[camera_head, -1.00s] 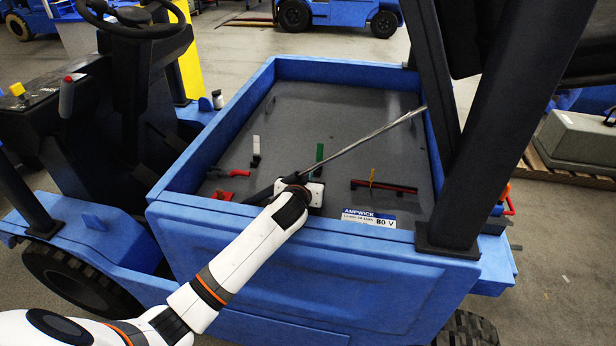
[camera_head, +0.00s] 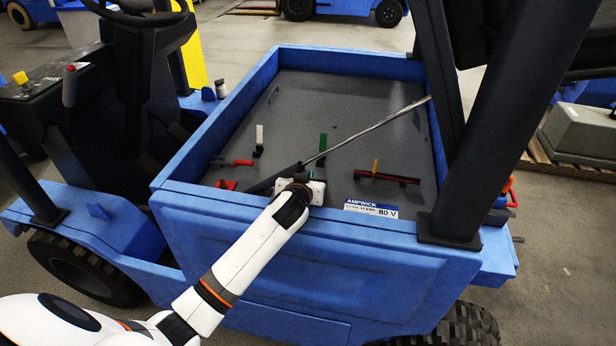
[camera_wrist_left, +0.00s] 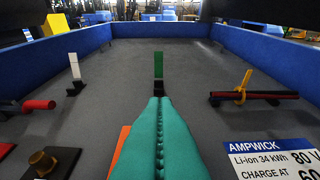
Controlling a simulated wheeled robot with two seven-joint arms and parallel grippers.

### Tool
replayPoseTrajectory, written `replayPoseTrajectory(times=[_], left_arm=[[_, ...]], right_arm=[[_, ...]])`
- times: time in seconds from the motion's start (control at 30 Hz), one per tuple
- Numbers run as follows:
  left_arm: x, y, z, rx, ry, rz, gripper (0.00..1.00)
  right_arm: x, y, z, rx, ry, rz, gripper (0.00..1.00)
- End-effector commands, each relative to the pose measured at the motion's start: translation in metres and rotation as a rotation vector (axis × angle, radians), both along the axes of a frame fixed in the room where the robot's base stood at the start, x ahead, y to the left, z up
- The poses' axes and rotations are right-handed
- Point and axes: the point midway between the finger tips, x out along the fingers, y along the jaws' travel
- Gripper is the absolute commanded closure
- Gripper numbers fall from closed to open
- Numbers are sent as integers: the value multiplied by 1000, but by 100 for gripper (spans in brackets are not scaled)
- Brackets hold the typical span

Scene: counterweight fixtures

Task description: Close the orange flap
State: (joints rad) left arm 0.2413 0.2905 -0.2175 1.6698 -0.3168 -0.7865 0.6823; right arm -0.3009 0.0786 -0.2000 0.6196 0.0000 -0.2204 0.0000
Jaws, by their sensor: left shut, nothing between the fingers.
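In the left wrist view an orange strip (camera_wrist_left: 120,145) shows beside the left edge of my left gripper (camera_wrist_left: 158,100), partly hidden by it. I cannot tell how it is hinged or whether it touches the fingers. A yellow-orange upright tab (camera_wrist_left: 242,86) stands to the right at a black-and-red bar; in the head view this tab (camera_head: 375,167) is right of my gripper. My left gripper's teal fingers are shut and empty, pointing toward a green upright tab (camera_wrist_left: 158,65). My right gripper is not in view.
The blue-walled tray (camera_head: 300,207) has a near wall under my arm. A white tab (camera_head: 259,138) and red handle (camera_head: 240,162) stand left. A grey rod (camera_head: 375,128) slants across the tray. A dark post (camera_head: 470,150) rises at right. The tray's far floor is clear.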

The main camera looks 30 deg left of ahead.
Motion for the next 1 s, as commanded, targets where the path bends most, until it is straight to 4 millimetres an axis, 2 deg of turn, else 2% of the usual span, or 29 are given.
replayPoseTrajectory(times=[0.43,0.63,0.77,1.0], left_arm=[[0,0,16,-1,0,-1,100],[-3,-1,17,-1,0,-1,100],[-16,-4,21,-1,-1,-2,100],[-59,-15,37,-4,-2,-2,100]], right_arm=[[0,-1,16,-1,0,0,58],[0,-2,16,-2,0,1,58],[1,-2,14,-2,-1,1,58],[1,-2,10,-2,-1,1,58]])
